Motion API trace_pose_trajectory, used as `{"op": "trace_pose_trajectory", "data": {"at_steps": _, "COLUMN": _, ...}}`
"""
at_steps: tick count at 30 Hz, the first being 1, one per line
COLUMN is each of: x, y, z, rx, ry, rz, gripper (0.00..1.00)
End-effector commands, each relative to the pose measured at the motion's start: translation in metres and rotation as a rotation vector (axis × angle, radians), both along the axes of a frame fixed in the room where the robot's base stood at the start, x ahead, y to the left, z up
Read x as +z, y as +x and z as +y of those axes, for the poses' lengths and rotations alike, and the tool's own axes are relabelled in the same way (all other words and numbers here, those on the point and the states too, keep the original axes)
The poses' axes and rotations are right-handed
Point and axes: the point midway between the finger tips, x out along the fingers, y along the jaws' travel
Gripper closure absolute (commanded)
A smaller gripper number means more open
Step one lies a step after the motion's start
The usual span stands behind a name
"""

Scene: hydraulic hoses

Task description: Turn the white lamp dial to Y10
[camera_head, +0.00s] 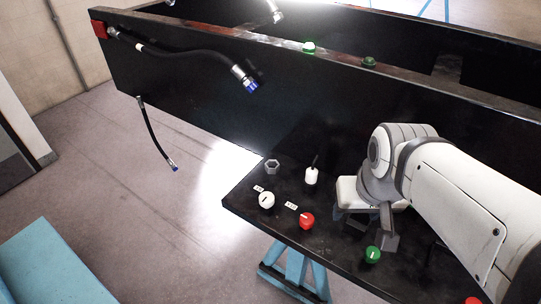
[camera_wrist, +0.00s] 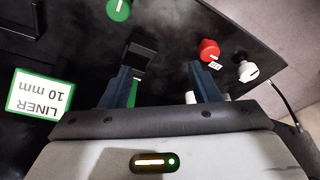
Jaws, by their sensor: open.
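The white lamp dial (camera_head: 267,200) is a round knob with a dark pointer line, near the table's left end. A small white label lies beside it, its print too small to read. The dial also shows at the right of the wrist view (camera_wrist: 247,72). My gripper (camera_head: 388,228) is right of the white dial in the head view, with the red dial (camera_head: 306,221) between them. In the wrist view my gripper (camera_wrist: 161,72) has its two dark fingers spread apart, and neither touches the white dial.
A green dial (camera_head: 373,255) stands near the table's front edge. A white part with a dark stem (camera_head: 311,175) and a hex nut (camera_head: 273,166) stand behind the dials. Hoses (camera_head: 190,57) hang on the black panel. A "LINER 10 mm" sign (camera_wrist: 39,93) lies left in the wrist view.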

Motion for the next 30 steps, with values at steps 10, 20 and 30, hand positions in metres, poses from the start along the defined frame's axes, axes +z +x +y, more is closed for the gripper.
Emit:
{"op": "trace_pose_trajectory", "data": {"at_steps": 10, "x": 0.01, "y": 0.069, "z": 0.081, "rx": 0.447, "ry": -0.06, "rz": 0.147, "gripper": 0.44}}
{"op": "trace_pose_trajectory", "data": {"at_steps": 20, "x": -0.005, "y": 0.105, "z": 0.168, "rx": 0.807, "ry": -0.114, "rz": 0.253, "gripper": 0.44}}
{"op": "trace_pose_trajectory", "data": {"at_steps": 30, "x": -0.037, "y": 0.107, "z": 0.175, "rx": 0.84, "ry": -0.118, "rz": 0.268, "gripper": 0.44}}
